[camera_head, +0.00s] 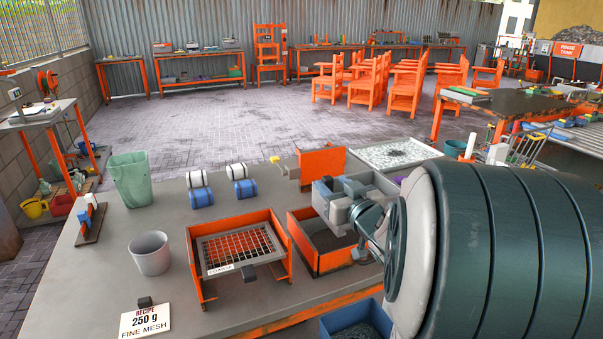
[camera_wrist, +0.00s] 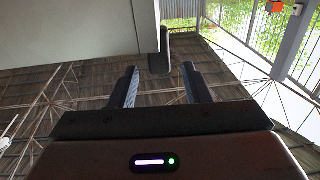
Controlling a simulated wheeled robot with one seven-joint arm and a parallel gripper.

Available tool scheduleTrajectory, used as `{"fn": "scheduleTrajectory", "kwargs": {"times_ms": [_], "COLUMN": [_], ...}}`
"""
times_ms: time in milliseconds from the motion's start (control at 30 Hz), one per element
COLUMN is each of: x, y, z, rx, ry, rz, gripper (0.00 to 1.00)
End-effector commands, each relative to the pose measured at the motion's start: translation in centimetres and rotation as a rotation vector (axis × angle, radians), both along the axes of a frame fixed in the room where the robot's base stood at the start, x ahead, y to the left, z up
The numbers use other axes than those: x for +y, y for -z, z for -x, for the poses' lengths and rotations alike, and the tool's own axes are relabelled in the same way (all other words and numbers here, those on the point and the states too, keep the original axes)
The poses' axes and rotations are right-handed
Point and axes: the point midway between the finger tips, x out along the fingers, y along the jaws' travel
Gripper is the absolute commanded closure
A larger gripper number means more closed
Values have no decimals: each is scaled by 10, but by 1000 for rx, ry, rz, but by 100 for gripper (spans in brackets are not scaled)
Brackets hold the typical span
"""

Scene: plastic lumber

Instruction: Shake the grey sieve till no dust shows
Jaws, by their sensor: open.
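A grey-framed sieve (camera_head: 205,252) with an open mesh sits in an orange stand on the near table, with a label that seems to read "COARSE". A dark block (camera_head: 250,272) sits at its front edge. I cannot make out dust on its mesh. My gripper (camera_head: 328,192) is to the right of the sieve and above an orange box (camera_head: 307,262) holding dark grey material. In the wrist view my gripper (camera_wrist: 160,88) is open, its two fingers apart. A dark upright piece (camera_wrist: 160,52) shows beyond the fingers; I cannot tell what it is.
A grey cup (camera_head: 150,253), a green bin (camera_head: 131,180) and a "250 g FINE MESH" card (camera_head: 145,320) stand on the left. Blue-and-white rolls (camera_head: 200,190) lie behind the stand. A speckled white sheet (camera_head: 395,153) lies behind my arm. A blue box (camera_head: 355,322) is in front.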

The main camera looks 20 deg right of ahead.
Motion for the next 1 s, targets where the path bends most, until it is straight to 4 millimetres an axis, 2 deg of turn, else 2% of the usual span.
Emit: {"fn": "scheduleTrajectory", "kwargs": {"times_ms": [100, 300, 700, 767, 867, 1000], "x": [1, 2, 2, 2, 2, 2], "y": [0, 0, 0, 0, 0, 0], "z": [-23, -47, -54, -54, -54, -54], "rx": [1, 0, 0, 0, 0, 0], "ry": [-2, -1, 0, 0, 0, 1], "rz": [0, 0, 0, 0, 0, 0], "gripper": [56, 56, 56, 70, 98, 100]}}
